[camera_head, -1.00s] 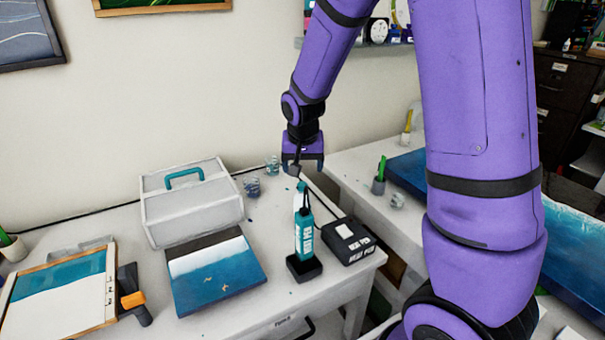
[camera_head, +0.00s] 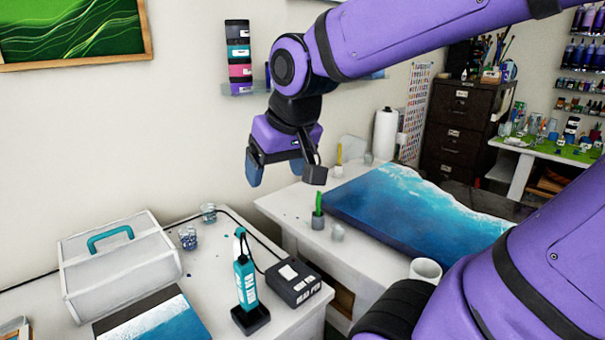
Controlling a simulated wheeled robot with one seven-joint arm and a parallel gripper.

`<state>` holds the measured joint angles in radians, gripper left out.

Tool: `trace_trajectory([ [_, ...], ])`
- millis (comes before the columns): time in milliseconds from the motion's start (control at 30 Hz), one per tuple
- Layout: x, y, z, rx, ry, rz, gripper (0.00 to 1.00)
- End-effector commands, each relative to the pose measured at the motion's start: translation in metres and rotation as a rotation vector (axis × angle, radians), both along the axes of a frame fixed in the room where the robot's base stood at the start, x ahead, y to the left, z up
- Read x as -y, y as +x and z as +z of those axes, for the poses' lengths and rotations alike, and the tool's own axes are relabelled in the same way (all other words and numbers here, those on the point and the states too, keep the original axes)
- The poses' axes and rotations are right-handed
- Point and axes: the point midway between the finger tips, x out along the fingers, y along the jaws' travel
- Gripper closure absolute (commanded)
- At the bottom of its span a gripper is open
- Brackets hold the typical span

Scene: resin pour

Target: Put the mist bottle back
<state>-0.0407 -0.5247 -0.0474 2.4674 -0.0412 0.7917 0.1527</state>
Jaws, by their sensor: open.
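No bottle in the head view can be named for certain as the mist bottle. A small white shape with a teal top (camera_head: 239,240) shows just above and behind a teal upright tool (camera_head: 246,284) on the left table; whether it is a separate bottle is unclear. The teal tool stands in a black base. My gripper (camera_head: 276,170) is open and empty, with its fingers pointing down. It is in the air in front of the wall, above and right of the teal tool, near the back of the tables.
A black box (camera_head: 294,283) with a cable sits beside the teal tool. A grey-white case (camera_head: 118,265) and small cups (camera_head: 188,238) are left of it. The right table holds a blue resin panel (camera_head: 415,212), a green-topped pot (camera_head: 318,215), a paper roll (camera_head: 385,135) and a white mug (camera_head: 426,270).

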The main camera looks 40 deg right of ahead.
Motion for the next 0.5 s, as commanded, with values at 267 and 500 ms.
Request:
trace_trajectory([
  [267, -0.008, -0.062, 0.015, 0.048, -0.037, 0.101, 0.22],
  [500, -0.010, -0.074, 0.016, 0.054, -0.047, 0.124, 0.22],
])
